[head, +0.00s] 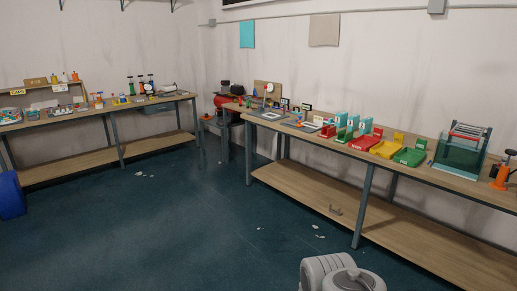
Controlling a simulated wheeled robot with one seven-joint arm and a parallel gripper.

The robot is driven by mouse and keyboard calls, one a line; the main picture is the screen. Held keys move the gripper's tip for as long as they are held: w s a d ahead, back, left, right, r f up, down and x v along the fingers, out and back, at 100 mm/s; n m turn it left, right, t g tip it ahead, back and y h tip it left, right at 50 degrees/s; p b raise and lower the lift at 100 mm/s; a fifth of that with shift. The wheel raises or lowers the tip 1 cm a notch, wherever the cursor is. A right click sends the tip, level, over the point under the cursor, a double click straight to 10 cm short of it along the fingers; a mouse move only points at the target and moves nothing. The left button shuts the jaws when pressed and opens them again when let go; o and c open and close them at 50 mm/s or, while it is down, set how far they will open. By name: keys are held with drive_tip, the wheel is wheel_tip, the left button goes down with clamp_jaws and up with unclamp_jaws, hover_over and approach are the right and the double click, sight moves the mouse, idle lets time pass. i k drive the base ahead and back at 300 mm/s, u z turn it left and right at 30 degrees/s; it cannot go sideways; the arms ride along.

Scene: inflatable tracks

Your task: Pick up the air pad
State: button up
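I cannot tell which thing is the air pad; many objects on the benches are too small to make out. My gripper is not in view. Only a pale grey rounded part of my own arm shows at the bottom edge, right of the middle.
A long right bench (300,180) holds red, yellow and green trays (387,149), a clear teal-sided tank (460,150) and an orange pump (501,175). A left bench (100,110) carries small items. A blue object (11,196) stands at the left edge. The floor between is mostly clear, with small scraps.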

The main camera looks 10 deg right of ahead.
sight(353, 123)
drive_tip(key=u, duration=0.05)
drive_tip(key=i, duration=2.8)
drive_tip(key=z, duration=0.65)
drive_tip(key=i, duration=2.65)
drive_tip(key=z, duration=0.7)
drive_tip(key=i, duration=0.4)
drive_tip(key=z, duration=0.1)
